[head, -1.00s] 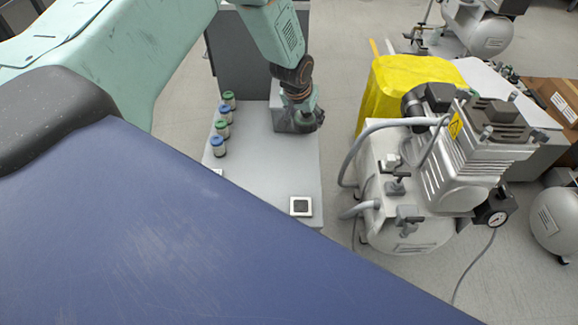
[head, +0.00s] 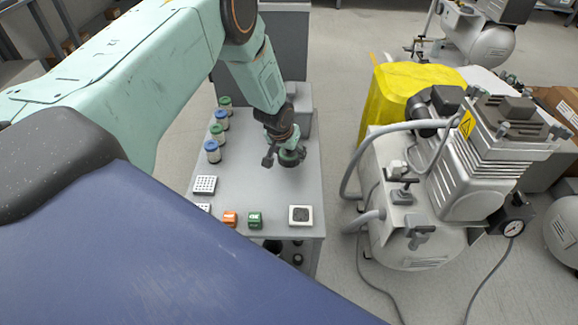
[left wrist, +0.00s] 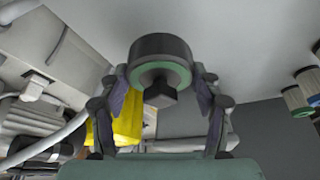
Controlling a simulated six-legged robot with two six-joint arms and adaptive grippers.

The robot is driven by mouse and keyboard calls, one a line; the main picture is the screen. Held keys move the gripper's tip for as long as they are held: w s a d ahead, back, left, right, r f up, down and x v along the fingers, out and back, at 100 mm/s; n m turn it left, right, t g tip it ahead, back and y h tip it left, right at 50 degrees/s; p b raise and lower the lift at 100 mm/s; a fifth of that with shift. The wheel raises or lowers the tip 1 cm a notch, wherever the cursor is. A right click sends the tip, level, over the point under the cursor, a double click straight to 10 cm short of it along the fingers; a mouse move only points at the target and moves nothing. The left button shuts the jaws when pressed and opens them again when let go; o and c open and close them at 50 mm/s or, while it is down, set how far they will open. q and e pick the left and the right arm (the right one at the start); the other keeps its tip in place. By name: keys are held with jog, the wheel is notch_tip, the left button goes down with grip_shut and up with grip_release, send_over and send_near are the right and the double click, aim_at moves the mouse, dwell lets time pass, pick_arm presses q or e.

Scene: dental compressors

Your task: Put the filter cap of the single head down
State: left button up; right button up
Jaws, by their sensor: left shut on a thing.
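My left gripper (head: 286,154) is shut on the filter cap, a dark round cap with a green ring. In the left wrist view the filter cap (left wrist: 160,50) sits between the two fingers of the left gripper (left wrist: 160,88), its green-ringed face and dark central knob toward the camera. The compressor (head: 425,200) with one finned head stands on the floor to the right. My right gripper is not in view.
Several blue- and green-lidded jars (head: 213,151) line the table's left side. A yellow-covered object (head: 400,90) stands behind the compressor.

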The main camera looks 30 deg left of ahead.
aim_at(289, 161)
pick_arm(q)
jog(key=shift+w+f+b, duration=0.1)
jog(key=shift+f+b, duration=0.25)
jog(key=shift+f, duration=0.2)
jog(key=shift+f+b, duration=0.8)
jog(key=shift+b, duration=0.1)
jog(key=shift+f+b, duration=0.5)
jog(key=shift+f, duration=0.15)
jog(key=shift+r, duration=0.1)
jog(key=shift+r, duration=0.1)
jog(key=shift+f, duration=0.25)
jog(key=o, duration=1)
